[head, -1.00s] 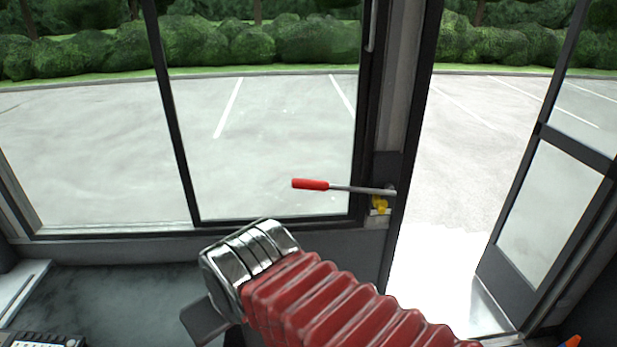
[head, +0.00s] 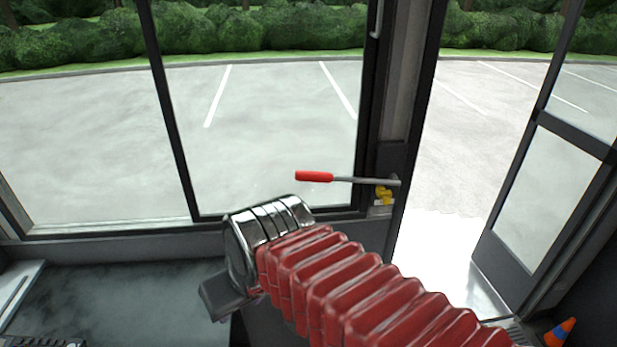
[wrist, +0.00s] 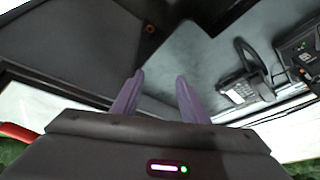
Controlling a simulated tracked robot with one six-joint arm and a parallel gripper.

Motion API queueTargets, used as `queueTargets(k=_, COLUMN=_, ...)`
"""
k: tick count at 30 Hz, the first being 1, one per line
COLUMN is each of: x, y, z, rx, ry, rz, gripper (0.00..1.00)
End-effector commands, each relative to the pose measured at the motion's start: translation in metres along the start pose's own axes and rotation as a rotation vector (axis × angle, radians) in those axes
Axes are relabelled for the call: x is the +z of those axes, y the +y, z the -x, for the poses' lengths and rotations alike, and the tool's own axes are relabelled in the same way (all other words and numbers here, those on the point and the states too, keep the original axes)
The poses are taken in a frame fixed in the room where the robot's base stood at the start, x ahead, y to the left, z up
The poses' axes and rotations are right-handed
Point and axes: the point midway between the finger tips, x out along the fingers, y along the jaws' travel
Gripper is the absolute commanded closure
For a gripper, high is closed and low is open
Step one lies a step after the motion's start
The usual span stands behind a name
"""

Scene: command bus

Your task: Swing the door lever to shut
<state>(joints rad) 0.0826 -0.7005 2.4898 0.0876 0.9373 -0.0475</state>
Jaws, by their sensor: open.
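The door lever (head: 350,180) has a red grip (head: 314,176) on the left and a grey rod running right, nearly level, to a yellow pivot piece (head: 384,193) on the door post. The glass door (head: 545,190) stands open at the right. My gripper (wrist: 160,78) is open, with nothing between its two purple fingers in the wrist view. In the head view my arm's metal end is below and left of the red grip, apart from it in the picture; the fingertips are hidden there. A red piece (wrist: 18,133), seemingly the grip, shows at the wrist view's left edge.
A telephone (wrist: 240,90) rests on a grey counter in the wrist view.

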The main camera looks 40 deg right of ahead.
Motion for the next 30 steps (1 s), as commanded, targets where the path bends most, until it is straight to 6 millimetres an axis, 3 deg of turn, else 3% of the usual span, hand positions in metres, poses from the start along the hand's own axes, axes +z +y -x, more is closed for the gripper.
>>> queueTargets(k=7, x=0.01, y=0.01, z=-0.021, rx=-0.109, ry=-0.146, rz=-0.212, gripper=0.6)
queueTargets(k=14, x=0.006, y=0.016, z=-0.033, rx=-0.259, ry=-0.229, rz=-0.42, gripper=0.6)
queueTargets(k=23, x=-0.019, y=0.036, z=-0.039, rx=-0.49, ry=-0.235, rz=-0.693, gripper=0.6)
queueTargets(k=30, x=-0.049, y=0.073, z=-0.036, rx=-0.686, ry=-0.146, rz=-0.903, gripper=0.6)
